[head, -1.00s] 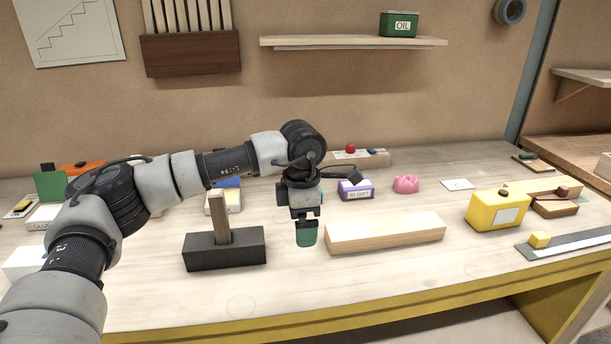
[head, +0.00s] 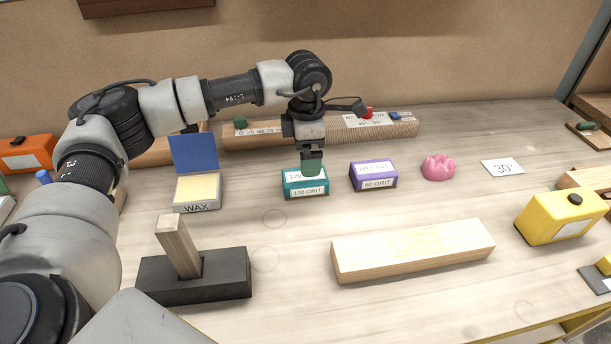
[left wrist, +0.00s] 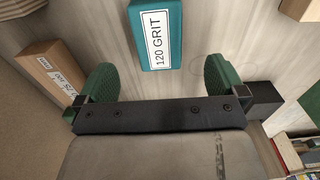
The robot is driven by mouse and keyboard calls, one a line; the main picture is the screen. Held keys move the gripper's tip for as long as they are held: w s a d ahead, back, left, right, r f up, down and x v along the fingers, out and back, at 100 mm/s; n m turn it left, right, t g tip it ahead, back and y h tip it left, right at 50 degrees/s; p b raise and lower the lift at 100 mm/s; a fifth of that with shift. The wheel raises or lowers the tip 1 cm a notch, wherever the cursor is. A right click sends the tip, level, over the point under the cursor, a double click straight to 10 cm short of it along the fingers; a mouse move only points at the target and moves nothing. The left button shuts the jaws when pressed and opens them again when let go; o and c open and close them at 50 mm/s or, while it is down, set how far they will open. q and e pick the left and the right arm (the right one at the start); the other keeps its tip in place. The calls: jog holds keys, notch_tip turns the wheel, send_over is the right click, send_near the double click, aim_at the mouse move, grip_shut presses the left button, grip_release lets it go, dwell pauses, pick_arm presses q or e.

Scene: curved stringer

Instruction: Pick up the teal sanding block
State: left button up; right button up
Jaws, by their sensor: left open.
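The teal sanding block (head: 305,187) lies on the bench in the head view, with a 100 GRIT label on its front side. In the left wrist view the teal block (left wrist: 157,62) shows a 120 GRIT label on top and sits ahead of the fingers, between their lines. My left gripper (head: 312,165) is open above the block, hiding part of its top. Its two green fingers (left wrist: 161,82) are spread apart with nothing between them. My right gripper is not in view.
A purple 60 GRIT block (head: 373,176) stands right of the teal one. A WAX box (head: 197,192) is at left. A long wooden step bar (head: 270,139) lies behind. A wooden beam (head: 411,250) and a dark block with an upright stick (head: 195,276) lie in front.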

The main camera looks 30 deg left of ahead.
aim_at(305, 182)
pick_arm(q)
notch_tip(305, 182, down, 2)
jog(key=shift+f, duration=0.15)
jog(key=f, duration=0.2)
jog(key=f+p, duration=0.1)
jog(key=f, duration=0.2)
jog(key=shift+w+a+f, duration=0.1)
jog(key=shift+a+f, duration=0.1)
jog(key=shift+f, duration=0.15)
jog(key=c, duration=1.1)
jog(key=shift+r, duration=0.15)
